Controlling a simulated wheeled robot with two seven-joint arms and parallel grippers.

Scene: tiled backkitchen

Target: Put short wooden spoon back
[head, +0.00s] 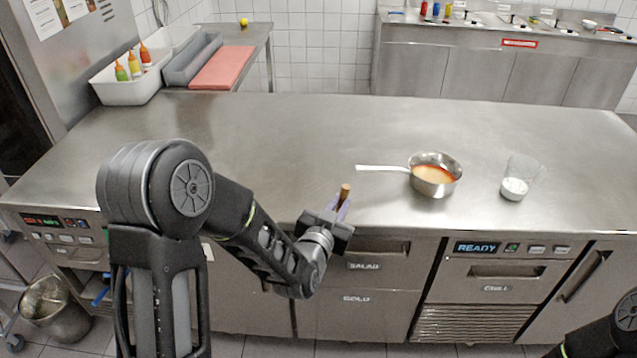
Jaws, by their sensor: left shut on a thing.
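The short wooden spoon (345,191) shows as a brown wooden end sticking up from my left gripper (340,210). The left gripper is shut on it near the front edge of the steel counter (250,140), above the drawer marked SALAD. The rest of the spoon is hidden by the gripper. A steel saucepan (436,190) with orange-red soup stands on the counter to the right of the gripper, its handle pointing left. Part of my right arm shows at the lower right corner; its gripper is out of the picture.
A clear cup (515,189) with white contents stands right of the saucepan. At the back left are a white bin (128,88) with sauce bottles and a red board (224,67). A metal bucket (58,308) is on the floor at left. The counter's middle is clear.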

